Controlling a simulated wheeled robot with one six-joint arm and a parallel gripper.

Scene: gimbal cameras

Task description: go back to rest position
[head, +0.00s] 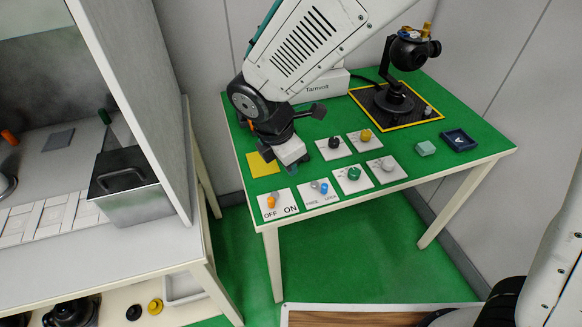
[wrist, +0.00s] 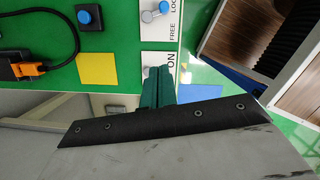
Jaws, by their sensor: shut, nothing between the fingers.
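My gripper (head: 291,167) hangs over the front left part of the green table (head: 458,120), just behind the OFF/ON panel (head: 278,203) and right of a yellow square (head: 262,164). In the wrist view the dark green fingers of my gripper (wrist: 158,88) are together with nothing between them. They overlap the picture of the OFF/ON panel (wrist: 158,60), hiding part of it. I cannot tell the exact height of the fingertips above the table.
A FREE/LOCK panel (head: 319,194) and several knob panels fill the table front. A black gimbal camera (head: 397,95) stands at the back right, near a mint cube (head: 426,148) and a dark blue tray (head: 459,140). A cabinet with a metal box (head: 130,191) stands left.

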